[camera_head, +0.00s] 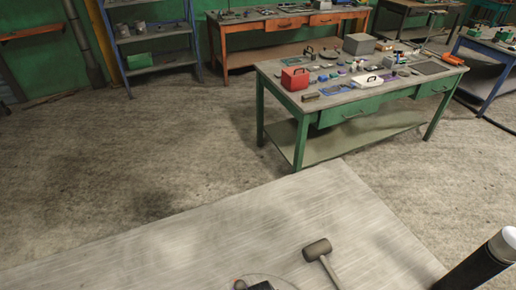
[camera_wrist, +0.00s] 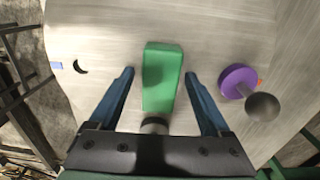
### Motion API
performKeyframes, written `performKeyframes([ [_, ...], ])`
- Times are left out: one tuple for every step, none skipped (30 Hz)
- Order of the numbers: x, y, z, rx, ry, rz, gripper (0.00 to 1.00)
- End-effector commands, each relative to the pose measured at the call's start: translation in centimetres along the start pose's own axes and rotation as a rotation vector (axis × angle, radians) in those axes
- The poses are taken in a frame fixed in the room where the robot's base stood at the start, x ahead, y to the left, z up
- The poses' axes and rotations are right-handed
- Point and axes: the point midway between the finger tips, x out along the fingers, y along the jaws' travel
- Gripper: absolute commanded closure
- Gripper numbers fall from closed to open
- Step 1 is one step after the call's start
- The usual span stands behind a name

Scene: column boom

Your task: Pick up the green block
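The green block (camera_wrist: 162,78) lies on the pale tabletop (camera_wrist: 110,30) in the wrist view, its long side running up the picture. My gripper (camera_wrist: 160,75) is open, with one blue finger on each side of the block and a visible gap on both sides. I cannot tell how high the fingertips are above the table. A grey round thing (camera_wrist: 154,125) shows at the block's near end, partly hidden by the gripper body. I do not see the block in the head view.
A purple round thing (camera_wrist: 236,79) and a dark ball (camera_wrist: 262,107) are right of the right finger. A dark curved thing (camera_wrist: 80,67) is at left. In the head view, a mallet (camera_head: 317,250) lies on the near table (camera_head: 200,250); a cluttered green workbench (camera_head: 350,112) stands beyond.

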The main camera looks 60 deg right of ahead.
Motion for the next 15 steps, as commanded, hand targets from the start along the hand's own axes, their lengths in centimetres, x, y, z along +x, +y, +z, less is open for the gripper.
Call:
performKeyframes([
  [-0.02, -0.01, 0.0, 0.0, 0.0, 0.0, 0.29],
  [-0.02, -0.01, 0.0, 0.0, 0.0, 0.0, 0.35],
  [-0.02, -0.01, 0.0, 0.0, 0.0, 0.0, 0.42],
  [-0.03, -0.01, 0.0, 0.0, 0.0, 0.0, 0.47],
  [-0.03, -0.01, 0.0, 0.0, 0.0, 0.0, 0.53],
  [-0.03, 0.0, 0.0, 0.0, 0.0, 0.0, 0.6],
  [-0.03, 0.0, 0.0, 0.0, 0.0, 0.0, 0.65],
  [-0.04, 0.0, 0.0, 0.0, 0.0, 0.0, 0.71],
  [-0.04, 0.0, 0.0, 0.0, 0.0, 0.0, 0.78],
  [-0.04, 0.01, 0.0, 0.0, 0.0, 0.0, 0.83],
  [-0.04, 0.01, 0.0, 0.0, 0.0, 0.001, 0.89],
  [-0.04, 0.01, 0.0, 0.0, 0.0, 0.001, 0.96],
  [-0.04, 0.01, 0.0, 0.0, 0.0, 0.001, 1.0],
  [-0.04, 0.01, 0.0, 0.0, 0.0, 0.001, 1.0],
  [-0.12, -0.06, 0.01, 0.0, 0.0, -0.001, 1.0],
])
